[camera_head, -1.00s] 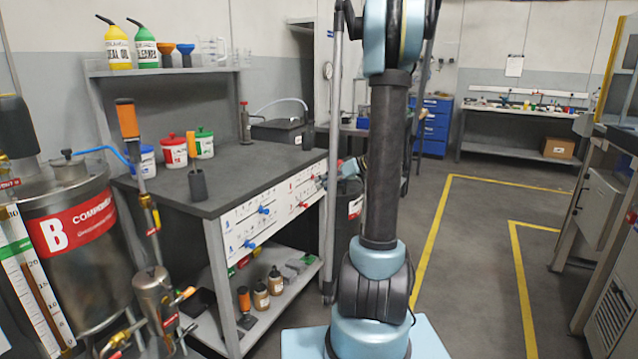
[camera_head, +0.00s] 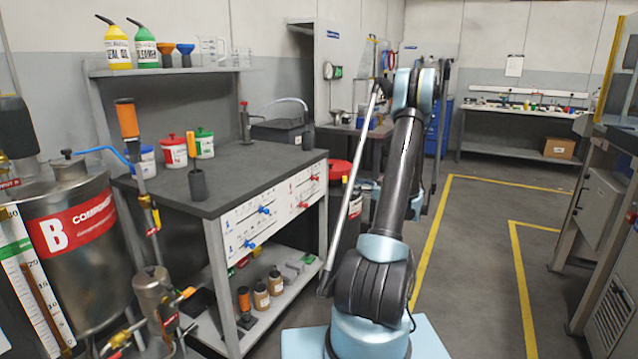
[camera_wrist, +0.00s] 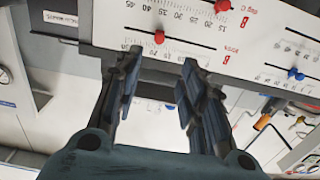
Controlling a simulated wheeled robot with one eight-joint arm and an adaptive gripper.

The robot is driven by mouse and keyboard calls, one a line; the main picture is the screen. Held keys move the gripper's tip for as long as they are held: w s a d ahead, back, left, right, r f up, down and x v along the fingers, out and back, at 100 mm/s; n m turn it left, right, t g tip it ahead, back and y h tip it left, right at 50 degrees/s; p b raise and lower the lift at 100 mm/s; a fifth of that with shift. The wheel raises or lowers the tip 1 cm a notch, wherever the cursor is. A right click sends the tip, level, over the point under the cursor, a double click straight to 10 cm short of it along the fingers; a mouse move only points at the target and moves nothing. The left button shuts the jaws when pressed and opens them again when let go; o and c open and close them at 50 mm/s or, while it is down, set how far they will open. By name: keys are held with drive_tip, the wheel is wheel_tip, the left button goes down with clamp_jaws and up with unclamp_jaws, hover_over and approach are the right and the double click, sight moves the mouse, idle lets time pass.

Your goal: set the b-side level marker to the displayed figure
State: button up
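The white slider panel (camera_head: 275,210) is on the front of the dark-topped workbench. It has two blue markers (camera_head: 263,210) on its left part and two red markers (camera_head: 303,204) on its right part, by red lettering. The wrist view shows the panel upside down, with a red marker (camera_wrist: 158,37) on a printed scale, another red marker (camera_wrist: 222,6), and a blue marker (camera_wrist: 292,74). My gripper (camera_wrist: 162,56) is open and empty; the near red marker appears between and just beyond its fingertips. Contact cannot be told. My gripper is mostly hidden behind my arm in the head view.
A metal tank marked B (camera_head: 85,225) with a level scale (camera_head: 35,275) stands at the left. The bench's lower shelf (camera_head: 265,300) holds bottles. A red-lidded bin (camera_head: 341,168) stands beside the bench, close to my arm. Floor at the right is clear.

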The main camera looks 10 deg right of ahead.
sight(318, 179)
drive_tip(key=x, duration=1.7)
drive_tip(key=shift+w+a, duration=0.1)
clamp_jaws()
